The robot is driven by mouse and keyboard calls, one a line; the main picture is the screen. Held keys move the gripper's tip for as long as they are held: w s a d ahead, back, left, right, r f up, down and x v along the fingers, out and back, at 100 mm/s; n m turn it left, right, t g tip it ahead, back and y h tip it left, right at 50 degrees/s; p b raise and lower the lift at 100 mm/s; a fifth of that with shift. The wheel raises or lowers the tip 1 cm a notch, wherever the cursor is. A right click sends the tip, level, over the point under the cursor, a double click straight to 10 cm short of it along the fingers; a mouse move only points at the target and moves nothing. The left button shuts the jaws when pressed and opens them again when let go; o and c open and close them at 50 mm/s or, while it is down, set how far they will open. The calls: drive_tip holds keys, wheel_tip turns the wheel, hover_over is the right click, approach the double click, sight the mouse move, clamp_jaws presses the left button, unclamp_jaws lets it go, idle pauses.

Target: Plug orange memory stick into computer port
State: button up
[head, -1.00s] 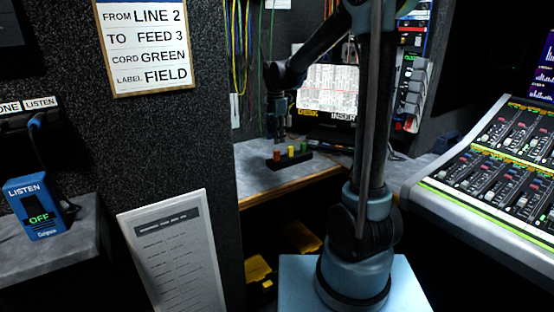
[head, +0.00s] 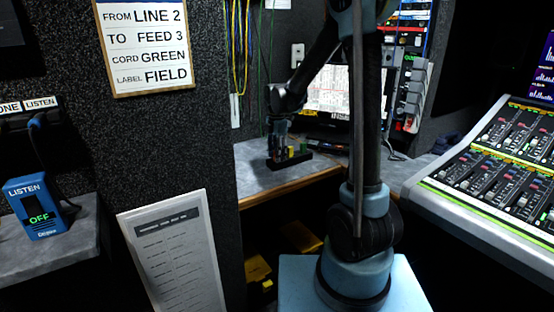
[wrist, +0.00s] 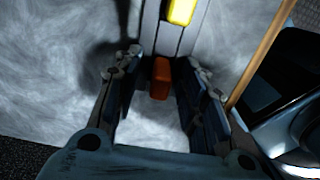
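The orange memory stick (wrist: 160,79) stands in a dark holder (head: 292,164) on the grey desk. My gripper (head: 277,157) is low over the left end of the holder and hides the orange stick in the head view. In the wrist view my gripper (wrist: 163,92) is open, with one finger on each side of the orange stick and a gap on both sides. The computer screen (head: 328,92) is lit behind the holder, partly hidden by my arm. I cannot make out its port.
A yellow stick (wrist: 181,11) and a green stick (head: 304,149) stand in the same holder, to the right of my gripper in the head view. Coloured cables (head: 240,60) hang on the wall behind. A mixing console (head: 500,170) is at right. The desk's front edge (head: 290,187) is close.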

drive_tip(key=c, duration=0.9)
drive_tip(key=shift+r, duration=0.1)
